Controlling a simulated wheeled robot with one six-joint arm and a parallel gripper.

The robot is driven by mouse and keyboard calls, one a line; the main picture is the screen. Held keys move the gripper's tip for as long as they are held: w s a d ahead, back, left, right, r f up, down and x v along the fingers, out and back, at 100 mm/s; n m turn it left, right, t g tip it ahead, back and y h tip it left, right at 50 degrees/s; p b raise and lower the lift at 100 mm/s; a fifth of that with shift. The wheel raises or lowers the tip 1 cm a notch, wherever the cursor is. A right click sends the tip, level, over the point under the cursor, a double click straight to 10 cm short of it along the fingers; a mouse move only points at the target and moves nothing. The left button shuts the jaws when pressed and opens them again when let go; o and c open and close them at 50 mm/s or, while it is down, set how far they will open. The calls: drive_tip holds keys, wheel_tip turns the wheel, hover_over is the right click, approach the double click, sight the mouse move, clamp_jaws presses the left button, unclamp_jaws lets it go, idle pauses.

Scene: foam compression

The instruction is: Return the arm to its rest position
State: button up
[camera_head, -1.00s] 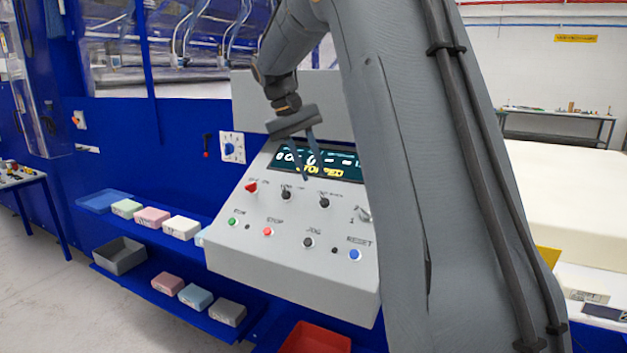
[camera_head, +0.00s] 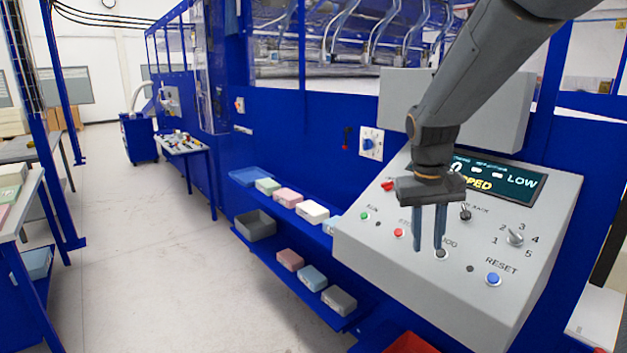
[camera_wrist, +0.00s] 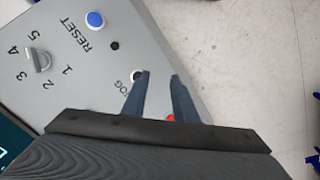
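My gripper (camera_head: 431,248) hangs from my dark grey arm in front of the grey control panel (camera_head: 400,268). Its two blue-grey fingers point down and stand apart, with nothing seen between them. In the wrist view the open fingers (camera_wrist: 160,80) lie over the edge of the panel, with the floor beyond. I cannot tell how far the fingers are from the panel face. The panel's display partly shows "LOW" behind my arm. The blue RESET button (camera_head: 493,279) and the numbered selector knob (camera_head: 515,236) are in clear view.
Blue shelves left of the panel hold several foam blocks (camera_head: 289,197) and a grey bin (camera_head: 256,225). A red bin (camera_head: 411,344) shows at the bottom edge. Open floor (camera_head: 130,260) lies to the left. A table with foam (camera_head: 12,190) stands at the far left.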

drive_tip(key=s+a+f+y+b, duration=0.1)
drive_tip(key=s+a+f+b, duration=0.3)
drive_tip(key=s+f, duration=1)
drive_tip(key=shift+s+a+f+n+y, duration=0.3)
drive_tip(key=shift+s+a+n, duration=0.1)
drive_tip(key=shift+s+a, duration=0.5)
